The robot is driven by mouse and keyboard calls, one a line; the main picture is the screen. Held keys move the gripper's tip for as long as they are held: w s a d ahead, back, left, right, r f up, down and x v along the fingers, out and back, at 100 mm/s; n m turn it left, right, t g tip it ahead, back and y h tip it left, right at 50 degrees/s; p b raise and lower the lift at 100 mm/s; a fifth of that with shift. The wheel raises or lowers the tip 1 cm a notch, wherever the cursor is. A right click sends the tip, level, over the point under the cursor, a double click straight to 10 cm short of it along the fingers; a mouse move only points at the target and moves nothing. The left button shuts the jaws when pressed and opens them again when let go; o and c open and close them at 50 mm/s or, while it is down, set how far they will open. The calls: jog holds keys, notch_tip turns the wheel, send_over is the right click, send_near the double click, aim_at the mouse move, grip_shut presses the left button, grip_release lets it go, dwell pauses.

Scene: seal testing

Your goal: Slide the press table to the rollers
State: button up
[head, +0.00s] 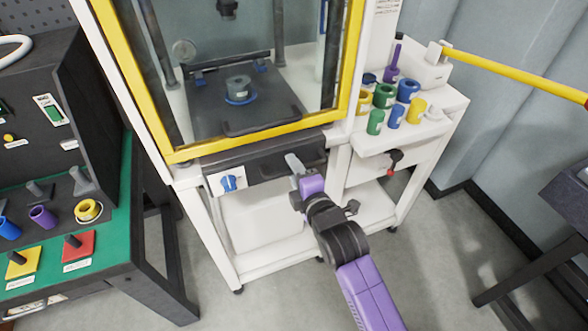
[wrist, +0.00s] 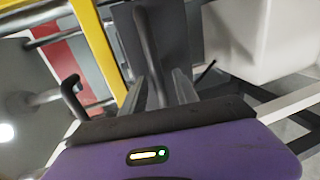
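The press table (head: 208,112) is a dark plate inside the cabinet, behind the yellow-framed window. A grey cylindrical part (head: 238,86) stands on it in a blue ring. Blue-ended fittings, perhaps the rollers, show at its back edge. My gripper (head: 294,163) is at the dark front panel below the window. In the wrist view my gripper (wrist: 160,88) has its fingers apart, one on each side of a dark bar (wrist: 146,40). A gap seems to show between the bar and the right finger; contact is unclear. The bar's lower part is partly hidden.
The yellow window frame (head: 262,137) is just above my gripper. A white side shelf (head: 372,142) holds several coloured rings. A green-topped bench (head: 112,231) stands at left. Open floor lies in front.

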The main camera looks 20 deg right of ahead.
jog(key=shift+c, duration=0.3)
grip_shut()
dwell(1.1)
